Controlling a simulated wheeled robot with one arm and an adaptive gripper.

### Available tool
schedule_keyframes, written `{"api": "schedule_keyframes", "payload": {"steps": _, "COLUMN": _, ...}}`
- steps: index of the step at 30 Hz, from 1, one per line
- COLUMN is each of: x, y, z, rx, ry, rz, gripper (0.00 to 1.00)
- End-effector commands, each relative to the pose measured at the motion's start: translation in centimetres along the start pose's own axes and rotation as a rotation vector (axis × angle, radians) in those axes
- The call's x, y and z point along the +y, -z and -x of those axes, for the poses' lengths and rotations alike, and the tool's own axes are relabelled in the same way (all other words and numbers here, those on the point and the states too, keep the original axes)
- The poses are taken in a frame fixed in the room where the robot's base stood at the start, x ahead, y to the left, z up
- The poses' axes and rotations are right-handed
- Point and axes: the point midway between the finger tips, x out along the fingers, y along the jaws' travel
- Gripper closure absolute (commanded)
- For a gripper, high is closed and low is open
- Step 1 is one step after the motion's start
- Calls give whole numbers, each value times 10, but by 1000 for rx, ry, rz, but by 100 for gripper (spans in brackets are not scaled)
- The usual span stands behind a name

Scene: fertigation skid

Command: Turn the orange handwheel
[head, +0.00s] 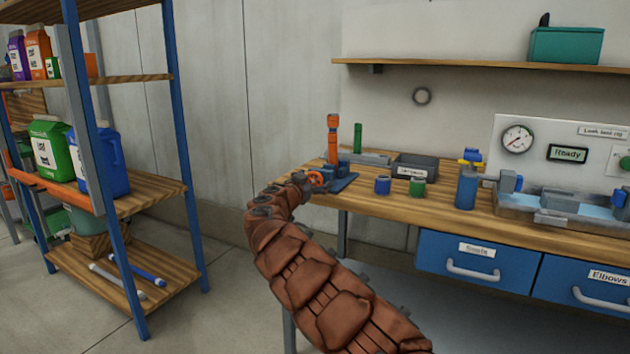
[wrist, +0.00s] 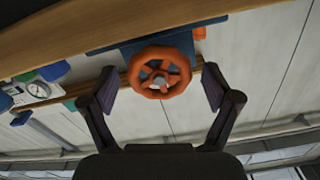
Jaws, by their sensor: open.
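The orange handwheel (wrist: 160,73) is a spoked wheel facing the wrist camera, mounted on a blue body (wrist: 190,37). My gripper (wrist: 159,95) is open, with one finger on each side of the wheel and a gap visible on both sides. In the head view my gripper (head: 303,181) is right beside the wheel and partly covers it. Whether the fingertips reach the wheel's depth is unclear.
The wooden workbench (head: 450,213) holds blue and green cups, a grey bin (head: 414,167), an orange upright part (head: 332,138) and a gauge panel (head: 553,150). A shelf rack (head: 150,190) stands to the left. Floor between rack and bench is clear.

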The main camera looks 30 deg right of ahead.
Motion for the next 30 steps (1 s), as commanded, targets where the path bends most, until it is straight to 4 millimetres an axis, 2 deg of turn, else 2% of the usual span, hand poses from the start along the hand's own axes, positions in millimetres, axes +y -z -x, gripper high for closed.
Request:
{"api": "schedule_keyframes", "payload": {"steps": 14, "x": 0, "y": 0, "z": -5, "rx": 1, "ry": -1, "rz": 0, "gripper": 12}}
{"api": "schedule_keyframes", "payload": {"steps": 30, "x": 0, "y": 0, "z": -5, "rx": 1, "ry": -1, "rz": 0, "gripper": 68}}
